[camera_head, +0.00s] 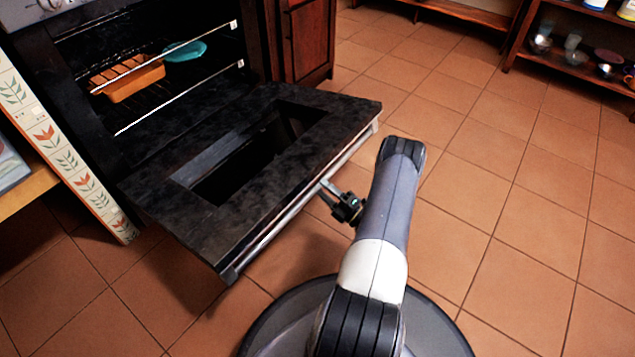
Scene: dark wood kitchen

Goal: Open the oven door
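The oven door (330,108) is swung down and out from the oven (75,70), close to level, with its dark window opening facing up. A pale bar handle (290,215) runs along its outer edge. My gripper (327,188) is at the handle, right of its middle, with its fingers against or just beside the bar. The fingers are small and seen from above, so I cannot tell whether they are closed around it. The oven's inside shows beyond the door.
An orange dish (127,80) and a teal item (185,51) are on the rack inside the oven. A wooden cabinet (308,40) stands right of the oven, and a tiled panel (75,165) at left. Open shelves (575,65) stand far right. The tiled floor (510,210) at right is clear.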

